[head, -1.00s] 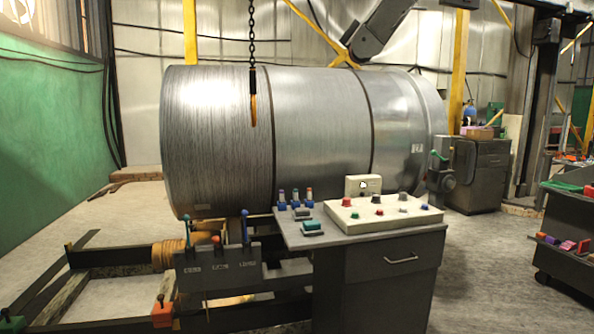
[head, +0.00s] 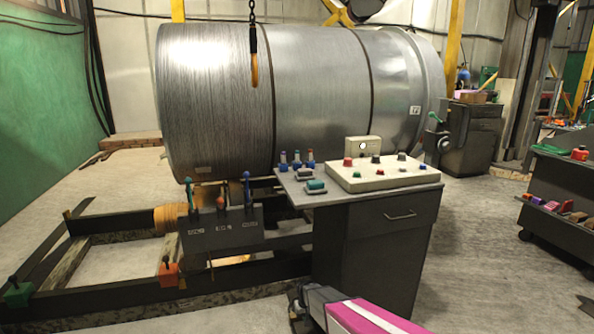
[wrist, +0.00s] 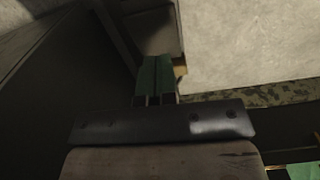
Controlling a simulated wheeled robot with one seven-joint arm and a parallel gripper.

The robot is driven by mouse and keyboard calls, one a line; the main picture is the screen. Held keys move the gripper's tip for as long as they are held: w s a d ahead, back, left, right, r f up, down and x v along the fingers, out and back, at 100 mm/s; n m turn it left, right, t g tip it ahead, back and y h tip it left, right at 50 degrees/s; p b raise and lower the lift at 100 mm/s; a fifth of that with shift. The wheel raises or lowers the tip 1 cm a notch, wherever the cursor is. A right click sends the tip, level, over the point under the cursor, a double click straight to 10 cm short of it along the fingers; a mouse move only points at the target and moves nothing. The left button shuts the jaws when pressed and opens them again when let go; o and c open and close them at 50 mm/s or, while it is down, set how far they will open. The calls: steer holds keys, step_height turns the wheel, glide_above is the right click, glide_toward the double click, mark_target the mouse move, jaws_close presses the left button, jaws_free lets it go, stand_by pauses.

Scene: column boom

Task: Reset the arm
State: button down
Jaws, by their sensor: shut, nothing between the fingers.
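My gripper (wrist: 156,78) shows in the wrist view as two green fingers side by side, shut with nothing between them. They point down past the dark side of a cabinet toward the pale floor. In the head view my arm, pink and white with a dark end, enters at the bottom edge, in front of the control desk (head: 368,262). The fingers cannot be made out clearly there.
A large metal drum (head: 320,100) lies behind the desk, with a chain and orange hook (head: 254,65) hanging before it. A lever box (head: 222,232) and low dark frame rails (head: 110,303) are at left. Floor right of the desk (head: 480,250) is clear up to a dark cart (head: 562,190).

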steer(key=s+d+r+m, duration=0.1)
steer(key=s+d+r, duration=0.4)
steer(key=r, duration=0.6)
steer(key=s+d+r, duration=0.5)
steer(key=s+r, duration=0.1)
steer(key=r, duration=0.5)
steer(key=s+d+r+m, duration=0.1)
steer(key=s+d+r, duration=0.4)
steer(key=r, duration=0.6)
steer(key=shift+s+m, duration=0.3)
steer(key=shift+s, duration=0.35)
